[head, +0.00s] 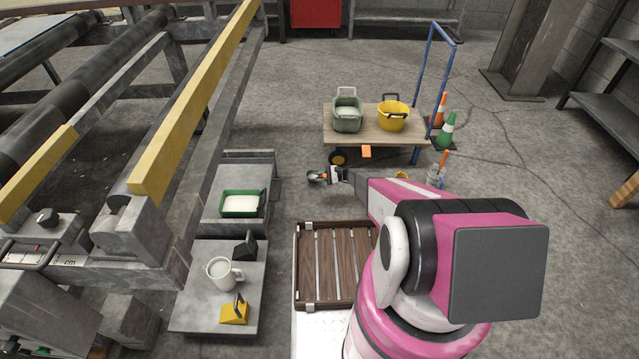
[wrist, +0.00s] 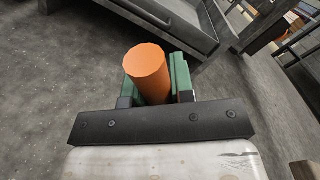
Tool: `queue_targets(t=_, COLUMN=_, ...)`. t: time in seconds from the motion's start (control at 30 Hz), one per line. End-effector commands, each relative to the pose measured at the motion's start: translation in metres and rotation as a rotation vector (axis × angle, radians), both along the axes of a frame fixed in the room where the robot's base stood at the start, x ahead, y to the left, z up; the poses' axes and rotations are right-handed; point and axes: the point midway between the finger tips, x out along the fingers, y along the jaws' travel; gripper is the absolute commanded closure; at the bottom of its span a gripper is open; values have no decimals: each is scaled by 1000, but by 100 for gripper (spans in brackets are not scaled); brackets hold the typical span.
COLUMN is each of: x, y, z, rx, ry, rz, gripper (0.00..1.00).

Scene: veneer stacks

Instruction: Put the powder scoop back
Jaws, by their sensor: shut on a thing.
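My gripper (head: 318,176) is out ahead over the floor, left of the wooden cart and beyond the slatted tray. In the wrist view its green-lined jaws (wrist: 154,85) are shut on an orange cylinder (wrist: 148,72), which looks like the handle of the powder scoop. The rest of the scoop is hidden in the wrist view and too small to make out in the head view. On the cart (head: 372,137) stand a grey-green tub (head: 346,126) with pale contents and a yellow tub (head: 391,122) with a dark handle.
A green tray (head: 223,211) of white material sits on a grey step at left. Cones (head: 447,131) and a blue rail (head: 418,80) edge the cart.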

Motion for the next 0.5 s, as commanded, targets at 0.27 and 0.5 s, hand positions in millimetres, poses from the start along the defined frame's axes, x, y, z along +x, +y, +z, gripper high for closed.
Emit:
queue_targets(t=0.27, x=7, y=-3, z=-22, rx=1, ry=1, rz=1, gripper=100)
queue_targets(t=0.5, x=6, y=-3, z=-44, rx=1, ry=0, rz=1, gripper=100)
